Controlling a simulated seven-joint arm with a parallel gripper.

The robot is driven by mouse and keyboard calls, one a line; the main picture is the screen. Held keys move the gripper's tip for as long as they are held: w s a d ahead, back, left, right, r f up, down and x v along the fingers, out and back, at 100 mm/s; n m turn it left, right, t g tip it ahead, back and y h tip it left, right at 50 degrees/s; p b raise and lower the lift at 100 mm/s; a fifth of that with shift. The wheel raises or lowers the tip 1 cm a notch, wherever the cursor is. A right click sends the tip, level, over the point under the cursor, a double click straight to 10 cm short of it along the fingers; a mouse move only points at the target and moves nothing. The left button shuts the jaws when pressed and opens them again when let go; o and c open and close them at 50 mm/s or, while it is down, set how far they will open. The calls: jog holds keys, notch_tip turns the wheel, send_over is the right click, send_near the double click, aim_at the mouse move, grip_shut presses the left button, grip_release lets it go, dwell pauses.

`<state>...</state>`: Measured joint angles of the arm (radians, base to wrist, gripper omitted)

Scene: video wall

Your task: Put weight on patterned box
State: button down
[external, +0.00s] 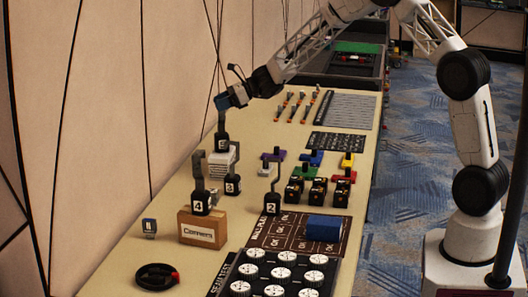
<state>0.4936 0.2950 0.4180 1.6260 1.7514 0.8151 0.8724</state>
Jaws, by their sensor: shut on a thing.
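My gripper (224,104) is shut on the upright handle of a black weight (222,145) with a pale number label. The weight hangs upright at the top of a white box with dark stripes (221,164), which looks like the patterned box. I cannot tell whether the weight touches it. Other black weights with tall grey handles stand nearby: one marked 4 (200,205) at the brown box, one that looks marked 3 (233,185) beside the striped box, and one marked 2 (271,205) farther right.
A brown lettered box (203,231) stands at the front left. A black ring-shaped object (156,277) lies in front. Black blocks (294,190), coloured pieces (311,158) and a blue block (324,228) on a dark board (272,236) occupy the right. Some pale tabletop (250,152) is bare.

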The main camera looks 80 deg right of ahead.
jog(key=shift+c, duration=2.4)
grip_release()
jog(key=shift+f, duration=0.1)
jog(key=shift+s+r, duration=0.1)
jog(key=shift+r, duration=0.1)
jog(key=v, duration=1.1)
jog(key=shift+s+d, duration=0.25)
jog(key=shift+s, duration=0.05)
jog(key=shift+r, duration=0.15)
